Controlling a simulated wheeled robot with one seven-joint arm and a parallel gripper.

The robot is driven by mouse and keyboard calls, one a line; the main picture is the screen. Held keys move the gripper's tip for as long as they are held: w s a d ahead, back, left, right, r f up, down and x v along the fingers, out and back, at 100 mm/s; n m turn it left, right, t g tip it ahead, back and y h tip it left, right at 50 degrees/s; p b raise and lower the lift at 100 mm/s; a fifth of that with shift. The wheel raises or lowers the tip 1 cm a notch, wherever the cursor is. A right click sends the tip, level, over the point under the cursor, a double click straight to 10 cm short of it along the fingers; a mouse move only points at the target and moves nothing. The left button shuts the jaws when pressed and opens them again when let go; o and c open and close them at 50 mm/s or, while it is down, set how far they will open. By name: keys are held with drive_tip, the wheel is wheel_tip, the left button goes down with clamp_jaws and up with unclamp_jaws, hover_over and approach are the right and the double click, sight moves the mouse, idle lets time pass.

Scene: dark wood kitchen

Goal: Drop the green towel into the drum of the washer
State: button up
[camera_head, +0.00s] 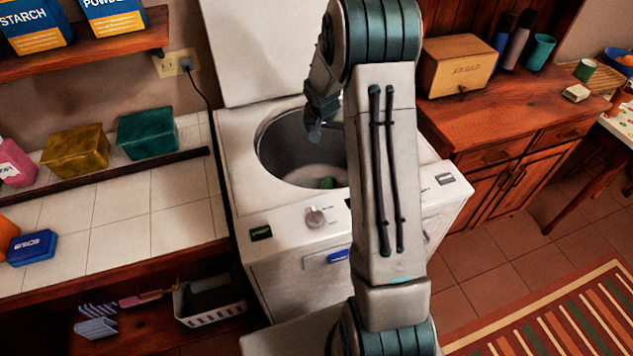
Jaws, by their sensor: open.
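The white washer (240,168) stands in the middle of the view with its lid raised against the wall. Its round drum (285,150) is open at the top. A small patch of green, the green towel (327,183), shows low inside the drum near its front right; most of it is hidden by my arm and the drum rim. My gripper (314,128) is open over the drum opening and apart from the green patch. My arm covers the right part of the drum.
A tiled counter (160,195) with a yellow box (76,150) and a green box (147,132) lies left. A white basket (210,303) sits below it. A wooden cabinet (490,120) with a bread box (457,65) stands right. A striped rug (560,320) covers the front right floor.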

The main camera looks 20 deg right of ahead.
drive_tip(key=b+v, duration=0.1)
drive_tip(key=v, duration=1.2)
drive_tip(key=shift+r+b, duration=0.3)
drive_tip(key=shift+r, duration=0.1)
drive_tip(key=shift+a, duration=0.1)
drive_tip(key=s+a+r+n+y, duration=0.1)
drive_tip(key=s+a+n, duration=0.2)
drive_tip(key=s, duration=1.1)
drive_tip(key=s+a+r+n+g+y, duration=0.1)
drive_tip(key=s+a, duration=0.5)
drive_tip(key=s, duration=0.8)
drive_tip(key=shift+s+a+r+n, duration=0.2)
drive_tip(key=shift+a+r+n, duration=0.3)
drive_tip(key=shift+n, duration=0.7)
drive_tip(key=shift+d, duration=0.1)
drive_tip(key=shift+c, duration=0.4)
